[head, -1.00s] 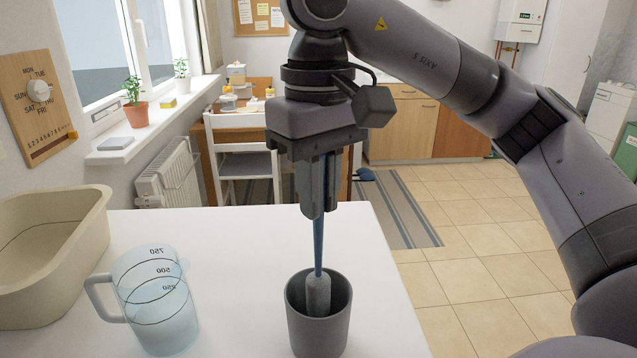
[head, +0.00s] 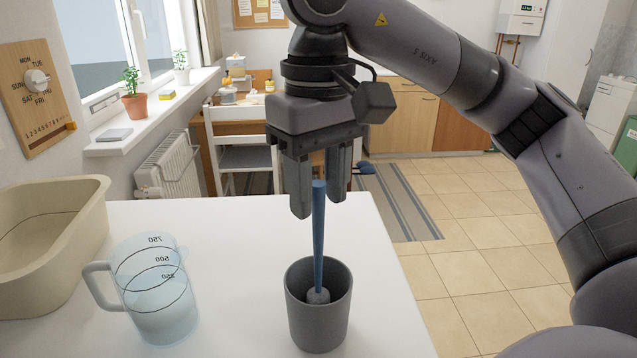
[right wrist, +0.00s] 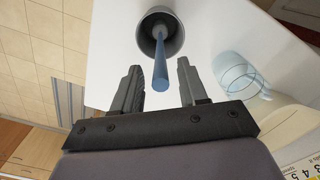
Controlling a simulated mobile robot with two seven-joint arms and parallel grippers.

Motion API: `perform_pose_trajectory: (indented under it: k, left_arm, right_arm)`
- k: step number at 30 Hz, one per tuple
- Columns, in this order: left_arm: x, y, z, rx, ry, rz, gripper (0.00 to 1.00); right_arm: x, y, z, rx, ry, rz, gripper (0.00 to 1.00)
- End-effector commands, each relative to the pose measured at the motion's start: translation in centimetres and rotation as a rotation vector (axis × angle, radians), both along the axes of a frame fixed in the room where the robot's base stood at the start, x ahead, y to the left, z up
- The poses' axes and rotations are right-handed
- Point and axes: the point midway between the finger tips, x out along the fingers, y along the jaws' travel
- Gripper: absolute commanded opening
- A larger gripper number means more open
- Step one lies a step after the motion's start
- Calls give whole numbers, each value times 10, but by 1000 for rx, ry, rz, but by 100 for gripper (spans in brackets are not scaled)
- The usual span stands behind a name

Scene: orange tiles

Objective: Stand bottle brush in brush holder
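The bottle brush (head: 318,235) has a blue handle and a grey head. It stands nearly upright with its head down inside the dark grey brush holder (head: 317,325), which is on the white table. My right gripper (head: 317,200) is open, its fingers apart on either side of the handle's top. In the right wrist view the blue handle (right wrist: 160,70) points out of the holder (right wrist: 172,45) toward the gap between the open fingers (right wrist: 158,82). The lower end of the brush head is hidden by the holder wall. My left gripper is not in view.
A clear measuring jug (head: 155,300) with water stands left of the holder. A beige basin (head: 85,225) is at the far left. The white table (head: 230,230) is bare behind the holder, and its right edge runs close beside it.

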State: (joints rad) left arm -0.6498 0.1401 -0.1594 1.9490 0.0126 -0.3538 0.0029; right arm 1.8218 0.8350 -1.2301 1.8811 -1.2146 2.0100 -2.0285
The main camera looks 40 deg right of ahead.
Motion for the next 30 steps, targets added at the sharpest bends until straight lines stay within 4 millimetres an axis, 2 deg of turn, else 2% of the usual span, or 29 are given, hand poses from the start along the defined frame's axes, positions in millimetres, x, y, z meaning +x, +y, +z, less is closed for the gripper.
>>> perform_pose_trajectory:
  k: [5,12,16,21,30]
  left_arm:
    - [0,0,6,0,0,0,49]
    - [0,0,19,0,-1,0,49]
    - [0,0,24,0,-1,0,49]
    - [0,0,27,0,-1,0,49]
    - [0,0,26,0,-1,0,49]
  right_arm:
    - [0,0,14,-1,-2,-1,43]
    - [0,0,50,0,-3,-1,43]
    - [1,0,64,0,-2,-1,43]
    - [1,0,71,0,0,0,43]
    - [0,0,71,0,0,0,43]
